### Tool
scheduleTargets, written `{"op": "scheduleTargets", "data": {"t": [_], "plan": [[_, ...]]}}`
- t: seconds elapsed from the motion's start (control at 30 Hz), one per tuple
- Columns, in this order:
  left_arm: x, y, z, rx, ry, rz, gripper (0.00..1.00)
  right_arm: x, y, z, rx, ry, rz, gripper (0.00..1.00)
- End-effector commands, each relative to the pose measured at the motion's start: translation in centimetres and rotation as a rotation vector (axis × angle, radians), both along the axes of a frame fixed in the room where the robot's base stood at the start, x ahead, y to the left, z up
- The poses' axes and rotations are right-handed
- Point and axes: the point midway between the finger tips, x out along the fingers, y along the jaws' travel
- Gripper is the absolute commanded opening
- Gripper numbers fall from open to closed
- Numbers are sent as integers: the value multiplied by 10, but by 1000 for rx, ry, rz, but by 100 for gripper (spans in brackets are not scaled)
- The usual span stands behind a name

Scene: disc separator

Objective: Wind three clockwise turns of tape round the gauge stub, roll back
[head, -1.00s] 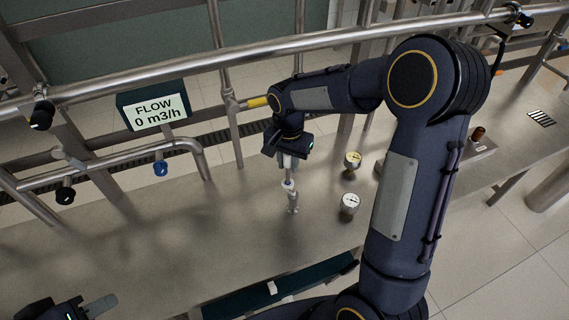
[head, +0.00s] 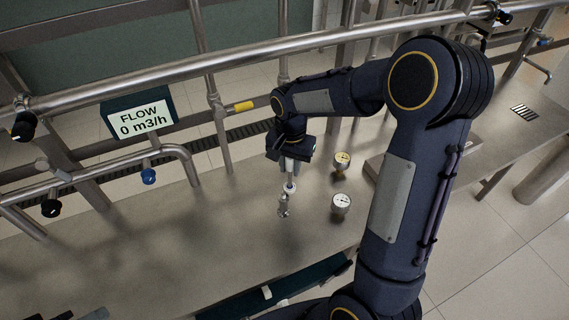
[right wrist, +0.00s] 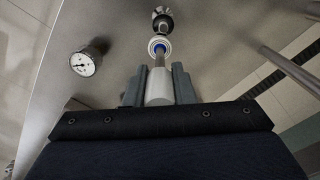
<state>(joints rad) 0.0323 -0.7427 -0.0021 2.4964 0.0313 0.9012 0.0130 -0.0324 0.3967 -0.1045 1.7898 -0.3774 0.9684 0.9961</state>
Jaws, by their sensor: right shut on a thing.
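My right gripper (right wrist: 157,88) is shut on a white handle (right wrist: 160,92) with a thin rod. The rod carries a tape roll, a white ring with blue (right wrist: 158,46); the roll also shows in the head view (head: 289,187). The metal gauge stub (head: 283,207) stands on the bench just below the roll, and its end shows past the roll in the wrist view (right wrist: 162,21). I cannot tell whether roll and stub touch, or whether tape is on the stub. My left gripper (head: 95,314) barely shows at the bottom left edge; its opening is unclear.
A flow display (head: 139,114) and pipes with a blue knob (head: 148,176) are at left. A long pipe (head: 250,52) crosses behind. The bench (head: 170,240) left of the stub is clear.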

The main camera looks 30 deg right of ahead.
Motion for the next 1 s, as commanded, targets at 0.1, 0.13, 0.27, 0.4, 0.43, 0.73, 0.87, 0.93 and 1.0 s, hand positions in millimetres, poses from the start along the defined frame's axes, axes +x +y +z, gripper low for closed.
{"op": "scheduleTargets", "data": {"t": [0.1, 0.13, 0.27, 0.4, 0.43, 0.73, 0.87, 0.93, 1.0], "plan": [[0, 0, 0, 0, 0, 0, 36, -2, -2, 0, 0, -1, -1, 0], [0, 0, 0, 0, 0, 0, 36, -2, -2, 0, 0, -1, 0, 0], [0, 0, 0, 0, 0, 0, 36, -2, -2, 0, 0, -1, 0, 0], [0, 0, -2, 0, 0, 0, 36, -8, -2, 0, 0, 0, 0, 0], [0, 0, -3, 0, 0, 0, 36, -11, -2, 0, 1, -1, 0, 0], [0, 0, -4, 0, 0, 0, 36, -21, -3, 0, 0, -1, 0, 0], [0, 0, -5, 0, 0, 0, 36, -22, -2, 0, 1, -1, 0, 0], [0, 0, -6, 0, 0, 0, 36, -25, 0, 0, 1, -1, 1, 0], [0, 0, -7, 0, 0, 0, 36, -30, 2, 0, 1, -1, 0, 0]]}}
